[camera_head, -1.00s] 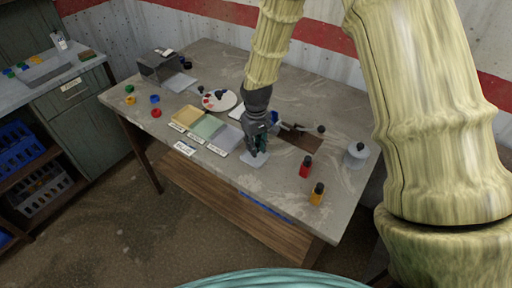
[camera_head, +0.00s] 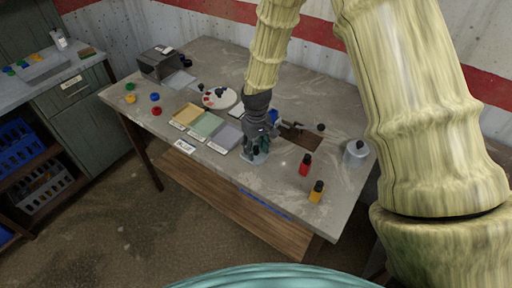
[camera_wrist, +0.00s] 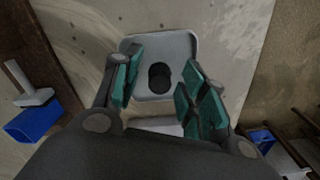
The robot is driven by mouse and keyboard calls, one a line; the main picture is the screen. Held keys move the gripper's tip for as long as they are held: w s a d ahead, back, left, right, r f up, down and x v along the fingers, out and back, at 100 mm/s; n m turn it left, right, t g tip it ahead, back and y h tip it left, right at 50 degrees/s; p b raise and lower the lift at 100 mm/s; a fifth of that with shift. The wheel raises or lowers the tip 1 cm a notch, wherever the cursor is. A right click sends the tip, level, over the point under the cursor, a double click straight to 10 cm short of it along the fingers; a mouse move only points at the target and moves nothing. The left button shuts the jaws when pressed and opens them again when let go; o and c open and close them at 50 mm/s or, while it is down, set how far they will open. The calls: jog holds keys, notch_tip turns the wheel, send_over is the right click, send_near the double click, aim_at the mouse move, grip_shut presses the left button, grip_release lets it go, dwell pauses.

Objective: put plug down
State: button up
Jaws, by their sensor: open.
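The plug looks like a small black round piece (camera_wrist: 159,77) in the wrist view. It sits on a pale grey square plate (camera_wrist: 178,45) on the table. My gripper (camera_wrist: 158,88) is open, with its teal-padded fingers apart on either side of the black piece and clear of it. In the head view my gripper (camera_head: 256,152) is low over the plate (camera_head: 252,159) near the table's front edge. The black piece is mostly hidden by the fingers there.
A red bottle (camera_head: 305,165) and an orange bottle (camera_head: 316,192) stand right of my gripper. A brown board (camera_head: 298,137) lies behind right, and a grey lidded pot (camera_head: 355,152) stands at the right edge.

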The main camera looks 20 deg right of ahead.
aim_at(256, 148)
jog(key=shift+r, duration=0.1)
notch_tip(256, 148, up, 12)
jog(key=b, duration=0.3)
dwell(0.5)
dwell(0.4)
